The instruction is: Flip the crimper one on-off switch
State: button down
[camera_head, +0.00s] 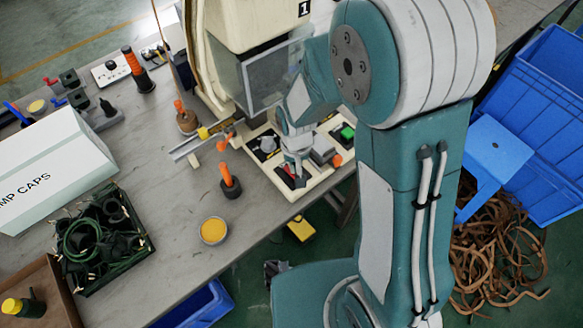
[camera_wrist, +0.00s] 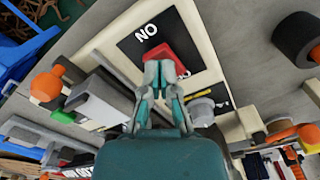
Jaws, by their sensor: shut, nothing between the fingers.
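The crimper (camera_head: 240,25) is a cream machine marked 1 at the top of the head view. Its on-off switch, a red rocker (camera_wrist: 168,55), sits on a black plate (camera_wrist: 132,42) with white ON lettering that appears upside down in the wrist view. The switch also shows small and partly covered in the head view (camera_head: 288,172). My gripper (camera_wrist: 160,68) is shut and empty, with its fingertips at the red rocker's near edge. They overlap the rocker in the picture; I cannot tell whether they touch. The fingers hide part of the switch. In the head view my gripper (camera_head: 294,168) points down over the plate.
A grey knob (camera_wrist: 200,108) and a grey block (camera_wrist: 100,100) flank my gripper. A green button (camera_head: 347,132) is farther right. Blue crates (camera_head: 540,110) are at right.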

jog(key=shift+f, duration=0.55)
dwell(0.4)
jog(key=shift+r, duration=3.55)
jog(key=shift+r, duration=0.1)
jog(key=s+d+r+t, duration=0.2)
jog(key=s+d+r, duration=0.3)
jog(key=r, duration=0.5)
jog(key=s+d+r+t, duration=0.3)
jog(key=s+d+r, duration=0.2)
jog(key=r, duration=0.5)
jog(key=s, duration=0.2)
jog(key=shift+s+d+m+t, duration=0.3)
jog(key=shift+s+d+m, duration=0.05)
jog(key=shift+d+m, duration=0.05)
